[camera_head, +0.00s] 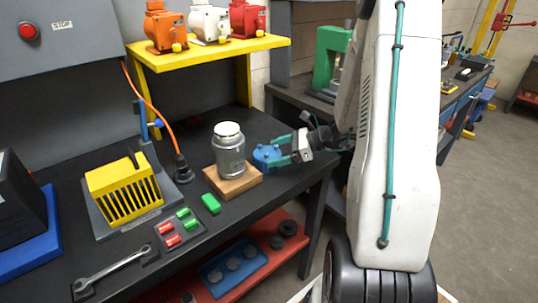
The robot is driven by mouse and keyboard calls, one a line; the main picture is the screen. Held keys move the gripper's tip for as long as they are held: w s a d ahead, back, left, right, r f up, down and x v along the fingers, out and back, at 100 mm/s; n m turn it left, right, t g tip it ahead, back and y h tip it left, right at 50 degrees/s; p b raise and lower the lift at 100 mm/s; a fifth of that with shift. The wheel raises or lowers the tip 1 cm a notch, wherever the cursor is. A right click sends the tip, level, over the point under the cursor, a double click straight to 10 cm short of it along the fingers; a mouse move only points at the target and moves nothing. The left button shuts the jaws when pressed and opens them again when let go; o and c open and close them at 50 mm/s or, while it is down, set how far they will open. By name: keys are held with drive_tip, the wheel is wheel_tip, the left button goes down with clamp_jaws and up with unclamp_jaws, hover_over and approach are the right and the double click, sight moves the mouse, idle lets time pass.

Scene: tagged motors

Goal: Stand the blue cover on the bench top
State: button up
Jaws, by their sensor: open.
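The blue cover (267,156) is a small round lobed piece at the right end of the dark bench top (207,133), just right of the silver motor. It appears to rest on the bench, though its underside is hard to make out. My gripper (277,151) comes in from the right with its teal fingers open. The fingertips reach to the near and far sides of the cover; I cannot tell whether they touch it.
A silver motor (229,156) with a white cap stands on a wooden block (233,180) close to the cover. A yellow finned housing (123,188), a green piece (211,203) and a wrench (110,266) lie further left. A yellow shelf (215,50) with motors stands behind.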

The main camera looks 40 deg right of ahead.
drive_tip(key=v, duration=0.7)
drive_tip(key=shift+s+d+r, duration=0.15)
drive_tip(key=shift+s+d, duration=0.1)
drive_tip(key=shift+d, duration=0.05)
drive_tip(key=shift+s+d+r, duration=0.1)
drive_tip(key=shift+s+r, duration=0.05)
drive_tip(key=s+a+r+n+g+h, duration=0.1)
drive_tip(key=s+a+r+n+g, duration=0.1)
drive_tip(key=a+r+n+g, duration=0.3)
drive_tip(key=s+a+r+n, duration=0.2)
drive_tip(key=a+n, duration=0.2)
drive_tip(key=a, duration=0.4)
drive_tip(key=s+a+r+n+g+h, duration=0.1)
drive_tip(key=s+a+r+n+g, duration=0.1)
drive_tip(key=a+r+n+g, duration=0.3)
drive_tip(key=s+a+r+n+t+h, duration=0.1)
drive_tip(key=s+a+n+h, duration=0.2)
drive_tip(key=s+n, duration=0.3)
drive_tip(key=s+a+r+n+t+h, duration=0.1)
drive_tip(key=s+a+r+n+h, duration=0.1)
drive_tip(key=s+n, duration=0.4)
drive_tip(key=s+a+h, duration=0.1)
drive_tip(key=s+h, duration=0.1)
drive_tip(key=shift+a+n+h, duration=0.3)
drive_tip(key=shift+h, duration=0.1)
